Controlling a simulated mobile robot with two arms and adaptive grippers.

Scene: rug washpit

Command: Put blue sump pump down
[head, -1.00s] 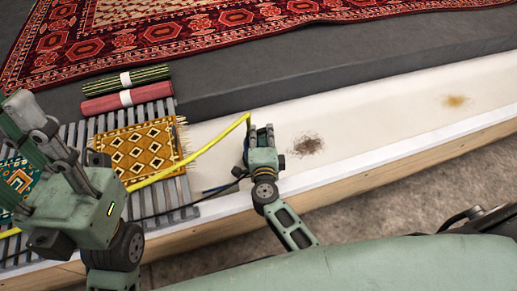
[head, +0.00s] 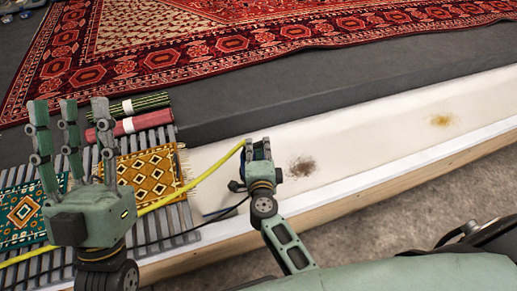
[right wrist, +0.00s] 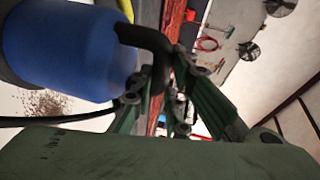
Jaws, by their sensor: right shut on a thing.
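The blue sump pump (right wrist: 62,50) shows large in the right wrist view, with a dark curved handle (right wrist: 148,38). My right gripper (head: 258,146) is shut on the pump, with its fingers around the handle. I cannot tell whether the pump's base touches the white surface. My left gripper (head: 73,112) is open and empty at the left, its fingers pointing up, in front of the slatted rack.
A yellow hose (head: 165,199) and a black cable run left from the right gripper across the slatted rack (head: 185,222). Small rugs and rolled rugs lie on it. The white pit floor (head: 375,145) has a dark stain (head: 302,166) and a yellow stain (head: 442,120); it is otherwise clear rightward.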

